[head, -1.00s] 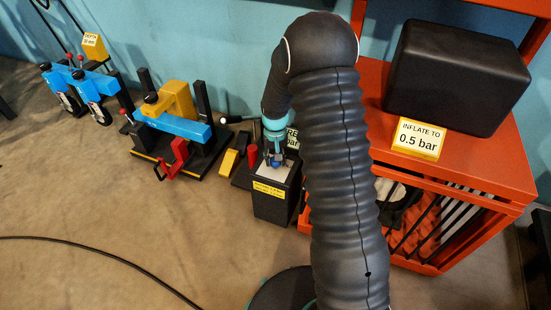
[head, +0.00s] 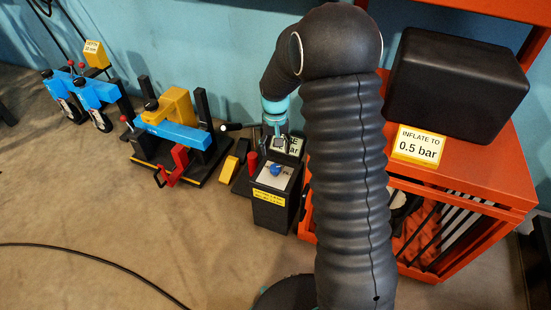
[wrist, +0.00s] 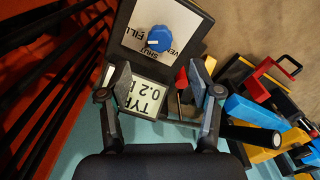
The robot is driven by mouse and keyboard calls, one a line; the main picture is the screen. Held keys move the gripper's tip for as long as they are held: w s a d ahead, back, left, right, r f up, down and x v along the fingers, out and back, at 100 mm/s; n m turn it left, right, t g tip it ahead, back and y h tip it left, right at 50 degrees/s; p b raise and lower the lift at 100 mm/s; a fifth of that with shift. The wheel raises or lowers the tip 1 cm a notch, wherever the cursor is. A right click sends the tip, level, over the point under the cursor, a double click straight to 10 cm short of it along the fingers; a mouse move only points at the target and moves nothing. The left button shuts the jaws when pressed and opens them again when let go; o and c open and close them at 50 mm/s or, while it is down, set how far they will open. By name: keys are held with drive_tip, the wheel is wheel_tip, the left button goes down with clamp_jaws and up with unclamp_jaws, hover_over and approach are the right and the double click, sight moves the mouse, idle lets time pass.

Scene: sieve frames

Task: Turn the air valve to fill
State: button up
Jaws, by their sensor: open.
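The air valve is a blue knob (wrist: 158,39) on a white plate (wrist: 185,22) marked FILL, SHUT and VENT. A pale line crosses the knob, but I cannot tell surely which word it points at. In the head view the knob (head: 275,170) sits on top of a black box (head: 270,208) with a yellow label. My gripper (wrist: 160,78) is open and empty, its two fingers apart from the knob. In the head view my gripper (head: 277,138) is on the wall side of the knob, over the sign reading TYRE 0.2 bar (wrist: 150,97), which is partly hidden.
An orange rack (head: 470,170) stands close right of the valve box, with a black case (head: 455,80) and an INFLATE TO 0.5 bar sign (head: 420,146) on it. A red cone (head: 252,163) and a blue-yellow clamp rig (head: 175,130) are left. The front floor is open, crossed by a cable.

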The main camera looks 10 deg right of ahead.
wheel_tip(320, 180, up, 3)
drive_tip(key=shift+r, duration=0.1)
idle(0.6)
drive_tip(key=s+r+t, duration=0.2)
drive_tip(key=s+r, duration=0.5)
drive_tip(key=s, duration=0.3)
drive_tip(key=s+r+t+p, duration=0.1)
drive_tip(key=s+r, duration=0.6)
drive_tip(key=s, duration=0.3)
drive_tip(key=s+r+n+t+p, duration=0.1)
drive_tip(key=s+r+t, duration=0.1)
drive_tip(key=s+r, duration=0.5)
drive_tip(key=shift+s+a+t, duration=0.15)
drive_tip(key=shift+s+t, duration=0.15)
drive_tip(key=shift+s, duration=1.5)
